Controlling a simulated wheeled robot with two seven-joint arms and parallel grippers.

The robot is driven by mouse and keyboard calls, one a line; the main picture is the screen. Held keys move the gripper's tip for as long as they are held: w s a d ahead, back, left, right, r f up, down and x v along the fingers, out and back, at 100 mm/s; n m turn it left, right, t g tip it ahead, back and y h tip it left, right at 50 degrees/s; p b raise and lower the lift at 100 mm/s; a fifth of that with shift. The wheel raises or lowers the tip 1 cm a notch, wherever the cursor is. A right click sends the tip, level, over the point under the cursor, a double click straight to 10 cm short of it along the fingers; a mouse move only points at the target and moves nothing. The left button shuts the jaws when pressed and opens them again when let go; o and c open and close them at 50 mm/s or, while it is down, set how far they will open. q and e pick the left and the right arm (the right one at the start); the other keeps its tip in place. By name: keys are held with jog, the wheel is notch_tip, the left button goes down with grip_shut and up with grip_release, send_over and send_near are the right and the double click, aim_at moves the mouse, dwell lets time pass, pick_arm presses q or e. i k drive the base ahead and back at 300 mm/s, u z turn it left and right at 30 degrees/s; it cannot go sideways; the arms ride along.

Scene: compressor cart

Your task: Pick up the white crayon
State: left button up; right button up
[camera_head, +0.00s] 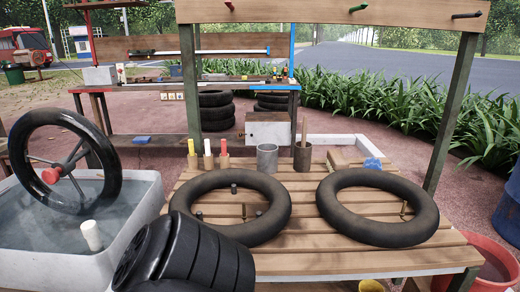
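Three upright crayon-like sticks stand in a row at the back left of the slatted wooden table (300,262). Neither of my grippers shows in the head view.
Two black tyres, left (273,222) and right (420,225), lie on the table. Metal cups (267,160) and (302,159) stand behind them. A steering wheel (112,160) rises from the basin (140,215). A wooden post (452,110) stands at the back right.

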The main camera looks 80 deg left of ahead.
aim_at(207, 144)
jog(key=k, duration=1)
jog(key=u, duration=0.4)
